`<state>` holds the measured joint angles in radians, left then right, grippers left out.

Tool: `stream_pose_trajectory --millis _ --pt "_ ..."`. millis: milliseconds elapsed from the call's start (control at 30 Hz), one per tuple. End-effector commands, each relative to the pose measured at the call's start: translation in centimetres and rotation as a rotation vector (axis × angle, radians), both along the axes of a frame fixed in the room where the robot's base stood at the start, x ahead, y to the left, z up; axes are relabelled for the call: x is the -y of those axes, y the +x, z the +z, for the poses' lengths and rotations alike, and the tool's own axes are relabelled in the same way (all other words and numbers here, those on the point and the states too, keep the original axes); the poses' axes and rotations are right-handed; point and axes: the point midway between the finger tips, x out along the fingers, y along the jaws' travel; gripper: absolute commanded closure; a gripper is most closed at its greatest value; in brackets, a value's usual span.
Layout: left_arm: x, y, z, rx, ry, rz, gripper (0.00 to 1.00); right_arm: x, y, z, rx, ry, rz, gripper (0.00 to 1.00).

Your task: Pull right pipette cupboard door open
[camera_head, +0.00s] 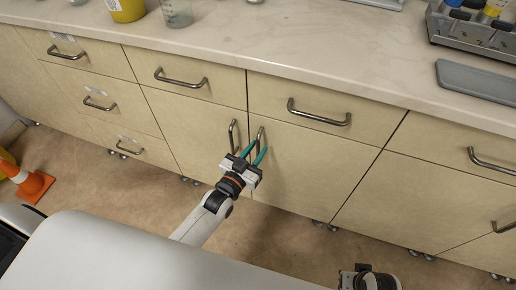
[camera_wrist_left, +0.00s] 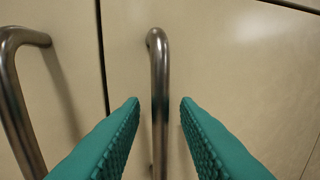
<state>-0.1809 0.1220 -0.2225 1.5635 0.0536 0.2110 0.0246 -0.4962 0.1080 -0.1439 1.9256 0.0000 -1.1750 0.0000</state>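The right cupboard door (camera_head: 310,168) is a beige panel under the counter and looks closed. Its vertical metal handle (camera_head: 260,137) is near the door's left edge. My left gripper (camera_head: 254,154) is open at this handle, with its two teal fingers pointing at the door. In the left wrist view the handle (camera_wrist_left: 158,90) stands between the fingers, with a visible gap to each fingertip.
The left door's handle (camera_head: 232,135) is close beside, also seen in the left wrist view (camera_wrist_left: 22,95). Drawers with metal handles (camera_head: 318,113) line the cabinet. A countertop (camera_head: 300,50) holds containers and a rack (camera_head: 475,30). An orange cone (camera_head: 32,184) stands at the left. Floor in front is clear.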

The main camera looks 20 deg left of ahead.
Motion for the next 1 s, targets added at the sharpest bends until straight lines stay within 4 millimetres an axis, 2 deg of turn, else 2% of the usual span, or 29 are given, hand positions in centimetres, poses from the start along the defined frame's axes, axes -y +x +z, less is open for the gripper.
stream_pose_trajectory --millis 133,433,600,633,1000 --pt "0.29 1.07 -0.01 0.001 -0.001 0.000 0.72 0.01 0.07 0.54 0.003 0.000 -0.001 0.64" --pt "0.35 1.25 0.02 0.000 -0.001 -0.001 0.72 0.01 0.08 0.72 0.003 0.000 -0.001 0.64" --pt "0.33 1.24 0.02 0.000 0.000 0.000 0.98 -0.01 0.09 0.71 0.003 0.000 -0.001 0.64" --pt "0.33 1.24 0.02 0.000 0.000 0.000 1.00 -0.01 0.09 0.71 0.003 0.000 -0.001 0.64" --pt "0.20 0.95 0.05 -0.001 -0.001 0.005 1.00 -0.09 0.15 0.79 0.008 0.003 -0.001 0.64"
